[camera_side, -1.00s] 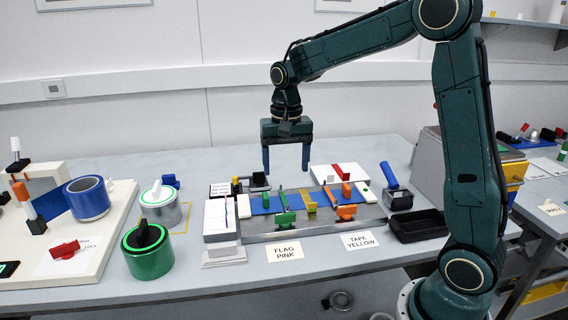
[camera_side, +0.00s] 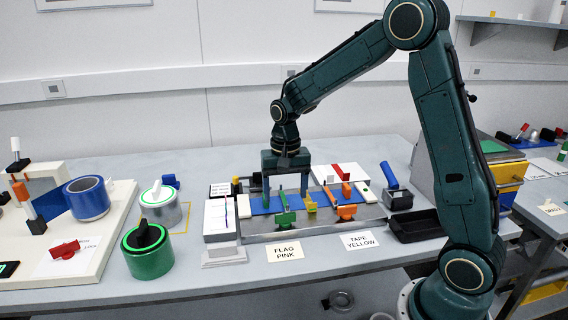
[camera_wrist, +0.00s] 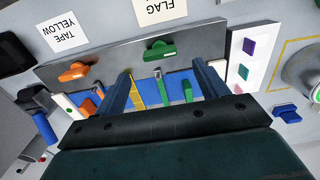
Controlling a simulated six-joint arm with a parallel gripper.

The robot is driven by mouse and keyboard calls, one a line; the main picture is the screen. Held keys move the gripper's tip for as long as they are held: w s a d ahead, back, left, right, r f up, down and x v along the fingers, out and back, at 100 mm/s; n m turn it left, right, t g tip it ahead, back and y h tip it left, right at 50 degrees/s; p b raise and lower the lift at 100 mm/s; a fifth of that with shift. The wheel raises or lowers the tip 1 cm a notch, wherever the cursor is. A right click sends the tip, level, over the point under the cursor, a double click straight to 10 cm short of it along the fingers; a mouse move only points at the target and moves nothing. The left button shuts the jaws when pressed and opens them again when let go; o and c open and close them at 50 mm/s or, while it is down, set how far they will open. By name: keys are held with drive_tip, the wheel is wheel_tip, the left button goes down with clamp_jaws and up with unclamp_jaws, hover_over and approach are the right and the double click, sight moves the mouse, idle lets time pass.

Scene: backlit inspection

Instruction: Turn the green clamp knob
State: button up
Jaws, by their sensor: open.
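The green clamp knob (camera_side: 285,219) sits on the front edge of the grey plate (camera_side: 330,228). It also shows in the wrist view (camera_wrist: 160,50), ahead of and between the lines of my two fingers. My gripper (camera_side: 285,196) is open and empty, low over the blue strip (camera_side: 262,206), behind the knob in the side view. The wrist view shows the fingers (camera_wrist: 163,68) spread wide, with a green-topped upright piece (camera_wrist: 158,73) between them. The knob appears apart from both fingers.
An orange knob (camera_side: 346,212) and a yellow piece (camera_side: 311,207) stand to the right of the green knob. A white block (camera_side: 220,217) stands to the left. A black tray (camera_side: 418,226) lies at right. Labels (camera_side: 285,251) lie in front on open table.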

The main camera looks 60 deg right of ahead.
sight(285, 213)
drive_tip(key=shift+f, duration=3.15)
drive_tip(key=c, duration=1)
